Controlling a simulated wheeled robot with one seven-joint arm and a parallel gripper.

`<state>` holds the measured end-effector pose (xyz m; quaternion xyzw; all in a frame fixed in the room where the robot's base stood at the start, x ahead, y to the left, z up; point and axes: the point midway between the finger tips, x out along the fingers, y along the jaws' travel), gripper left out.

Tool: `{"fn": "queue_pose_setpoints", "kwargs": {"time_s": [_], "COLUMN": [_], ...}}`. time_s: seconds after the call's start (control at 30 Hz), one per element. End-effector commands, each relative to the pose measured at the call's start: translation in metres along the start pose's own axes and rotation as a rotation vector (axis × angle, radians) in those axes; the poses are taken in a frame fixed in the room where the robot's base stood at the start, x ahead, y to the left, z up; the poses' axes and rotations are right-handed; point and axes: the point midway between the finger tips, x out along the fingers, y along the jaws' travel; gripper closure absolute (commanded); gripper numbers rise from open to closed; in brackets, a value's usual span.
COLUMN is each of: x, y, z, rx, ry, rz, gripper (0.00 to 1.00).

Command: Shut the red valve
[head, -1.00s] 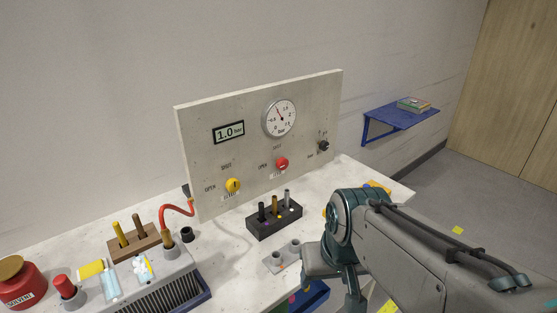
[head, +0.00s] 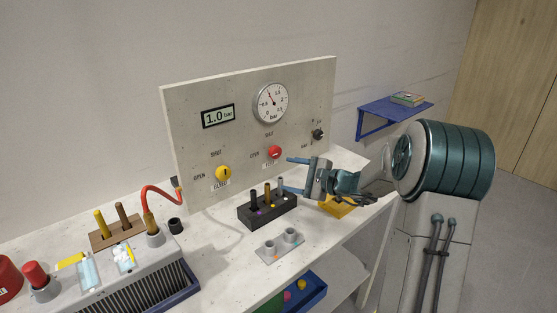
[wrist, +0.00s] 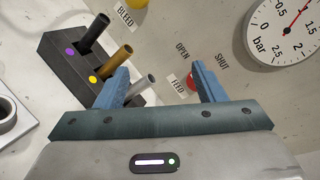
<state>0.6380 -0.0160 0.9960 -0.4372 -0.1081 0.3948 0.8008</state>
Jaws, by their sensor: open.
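The red valve (head: 275,152) is a round red knob on the upright panel (head: 320,90), with an OPEN label to its left and a SHUT label above it. In the wrist view the red valve (wrist: 192,82) shows between my fingers, close to the right one and partly hidden by it. My gripper (head: 287,176) is open and empty, in front of the panel at the lower right of the valve, its fingers pointing toward the panel. It also shows in the wrist view (wrist: 162,85). No contact with the valve is visible.
A black block (head: 265,212) with upright pegs stands just below my gripper. A yellow valve (head: 223,173) is left on the panel, a black toggle (head: 319,134) right. A gauge (head: 271,103) and a display reading 1.0 bar (head: 218,116) sit above.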

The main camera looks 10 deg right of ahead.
Motion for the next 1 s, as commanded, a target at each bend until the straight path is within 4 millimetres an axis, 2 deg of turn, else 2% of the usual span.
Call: {"fn": "queue_pose_setpoints", "kwargs": {"time_s": [0.03,0.1,0.2,0.27,0.37,0.47,0.8,1.0], "x": [-0.002,-0.006,-0.011,-0.013,-0.011,-0.001,0.067,0.100], "y": [-0.004,-0.015,-0.024,-0.027,-0.031,-0.034,-0.053,-0.062], "z": [-0.024,-0.047,-0.068,-0.075,-0.080,-0.079,-0.083,-0.086], "rx": [0.046,0.093,0.136,0.150,0.159,0.158,0.159,0.158], "ry": [0.012,0.025,0.038,0.044,0.046,0.045,0.045,0.046], "rz": [-0.067,-0.150,-0.228,-0.255,-0.273,-0.272,-0.270,-0.270], "gripper": [0.37,0.37,0.37,0.37,0.37,0.37,0.37,0.37]}}
